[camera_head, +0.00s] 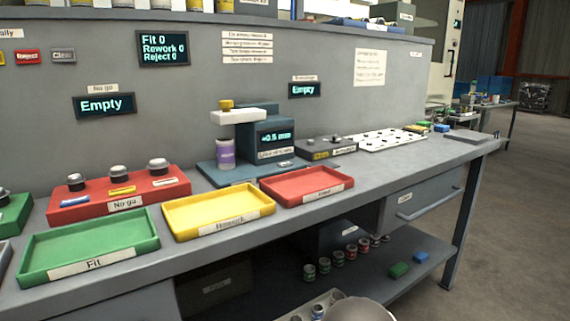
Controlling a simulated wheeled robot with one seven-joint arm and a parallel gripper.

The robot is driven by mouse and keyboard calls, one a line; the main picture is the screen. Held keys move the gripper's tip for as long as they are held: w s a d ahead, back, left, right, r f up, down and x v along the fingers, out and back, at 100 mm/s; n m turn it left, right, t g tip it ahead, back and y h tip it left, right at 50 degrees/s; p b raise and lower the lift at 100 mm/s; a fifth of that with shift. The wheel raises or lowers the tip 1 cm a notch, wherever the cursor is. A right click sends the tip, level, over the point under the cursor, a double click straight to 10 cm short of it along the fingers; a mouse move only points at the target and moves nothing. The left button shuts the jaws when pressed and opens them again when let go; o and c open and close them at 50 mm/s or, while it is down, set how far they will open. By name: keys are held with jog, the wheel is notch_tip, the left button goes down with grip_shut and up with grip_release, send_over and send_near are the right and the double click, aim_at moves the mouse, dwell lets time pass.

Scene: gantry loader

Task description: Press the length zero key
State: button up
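The length gauge (245,117) stands on the bench in the middle of the view, a dark blue column on a flat base with a white arm reaching left. Its display (275,137) reads "+0.5 mm", with a small label (276,153) below it, too small to read surely. A yellow knob (226,104) sits on top of the arm. A purple and grey cylinder (226,154) stands upright under the arm. A small mark (286,164) on the base may be a key; I cannot tell. My gripper is not in view.
A green "Fit" tray (143,218), a yellow tray (262,192) and a red tray (347,174) line the front edge, all empty. A red "No go" block (75,212) with several knobbed plugs stands left. A dark block (312,156) and white perforated plate (415,139) stand right.

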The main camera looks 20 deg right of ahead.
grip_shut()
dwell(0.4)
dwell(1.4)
